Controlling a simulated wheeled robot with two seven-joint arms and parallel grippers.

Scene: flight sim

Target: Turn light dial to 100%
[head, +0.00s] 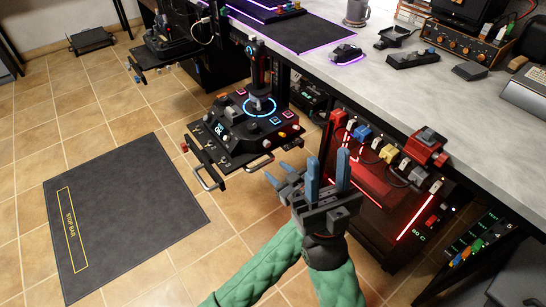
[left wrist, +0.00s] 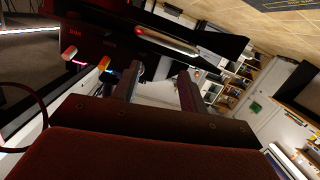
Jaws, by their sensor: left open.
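The black flight-stick panel (head: 222,150) stands left of the desk, with a joystick (head: 260,85), a blue-lit ring, buttons and a small lit display. Small orange and white knobs (head: 283,134) sit at its right side; I cannot tell which control is the light dial. In the left wrist view a white-and-orange knob (left wrist: 69,53) and an orange knob (left wrist: 104,64) stick out from a dark panel. My left gripper (head: 280,175) is open and empty, just right of and below the panel, partly hidden behind my right gripper (head: 328,165). My right gripper is open, its fingers apart.
The panel has metal handles (head: 208,182) at its front.

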